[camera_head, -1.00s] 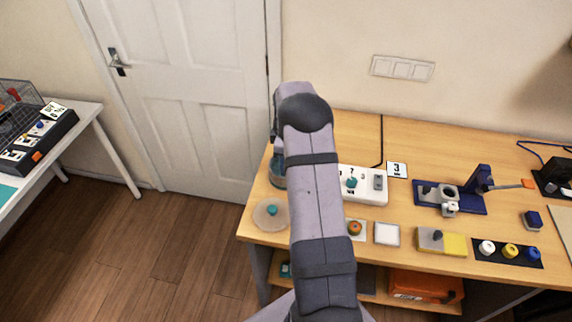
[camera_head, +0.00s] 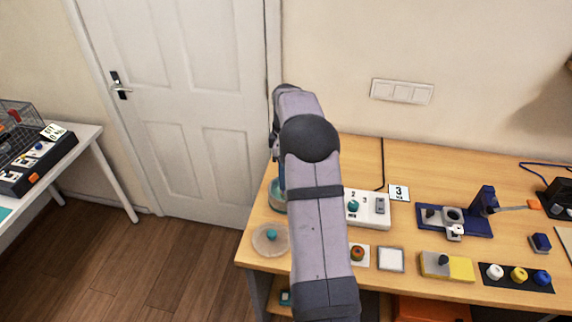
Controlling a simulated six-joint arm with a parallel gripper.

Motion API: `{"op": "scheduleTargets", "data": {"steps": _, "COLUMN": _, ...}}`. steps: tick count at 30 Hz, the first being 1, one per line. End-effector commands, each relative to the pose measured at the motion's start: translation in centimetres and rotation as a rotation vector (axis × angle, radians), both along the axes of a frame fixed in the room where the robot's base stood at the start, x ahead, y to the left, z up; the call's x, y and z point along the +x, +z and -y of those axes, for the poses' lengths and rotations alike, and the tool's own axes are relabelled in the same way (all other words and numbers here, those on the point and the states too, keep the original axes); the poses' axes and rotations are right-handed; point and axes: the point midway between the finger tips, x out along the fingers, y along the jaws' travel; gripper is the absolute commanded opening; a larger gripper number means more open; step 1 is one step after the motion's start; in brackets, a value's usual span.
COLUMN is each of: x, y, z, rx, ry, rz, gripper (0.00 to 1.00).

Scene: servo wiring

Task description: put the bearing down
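My arm reaches up the middle of the view and bends away over the back left of the workbench (camera_head: 415,150). Its far end is mostly behind my own links; only a narrow grey part shows at their left edge, above a jar with teal in it (camera_head: 278,197). My gripper's fingers cannot be made out, nor whether they hold anything. I cannot pick out the bearing with certainty. A blue fixture (camera_head: 478,222) on the right half of the bench carries a grey ring-shaped part (camera_head: 453,215) and a small white piece (camera_head: 456,231).
A round pale disc with a teal knob (camera_head: 270,238) lies at the front left. A white numbered panel (camera_head: 369,209), a white square tray (camera_head: 391,260), a yellow-grey block (camera_head: 447,265) and a black strip with coloured caps (camera_head: 517,276) stand across the bench. Bare wood lies behind them.

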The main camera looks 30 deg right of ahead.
Motion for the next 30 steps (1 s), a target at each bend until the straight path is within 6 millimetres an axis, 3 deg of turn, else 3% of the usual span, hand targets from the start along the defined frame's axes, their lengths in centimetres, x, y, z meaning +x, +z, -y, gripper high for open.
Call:
{"op": "scheduleTargets", "data": {"steps": 9, "x": 0.1, "y": 4.4, "z": 0.0, "rx": -0.001, "ry": 0.0, "rz": 0.002, "gripper": 0.47}}
{"op": "scheduleTargets", "data": {"steps": 22, "x": 0.0, "y": 5.4, "z": -0.2, "rx": 0.001, "ry": -0.004, "rz": -0.001, "gripper": 0.47}}
{"op": "scheduleTargets", "data": {"steps": 26, "x": -0.3, "y": 5.4, "z": -1.5, "rx": 0.0, "ry": -0.03, "rz": 0.0, "gripper": 0.47}}
{"op": "scheduleTargets", "data": {"steps": 30, "x": -1.3, "y": 5.3, "z": -4.6, "rx": 0.0, "ry": -0.103, "rz": -0.001, "gripper": 0.47}}
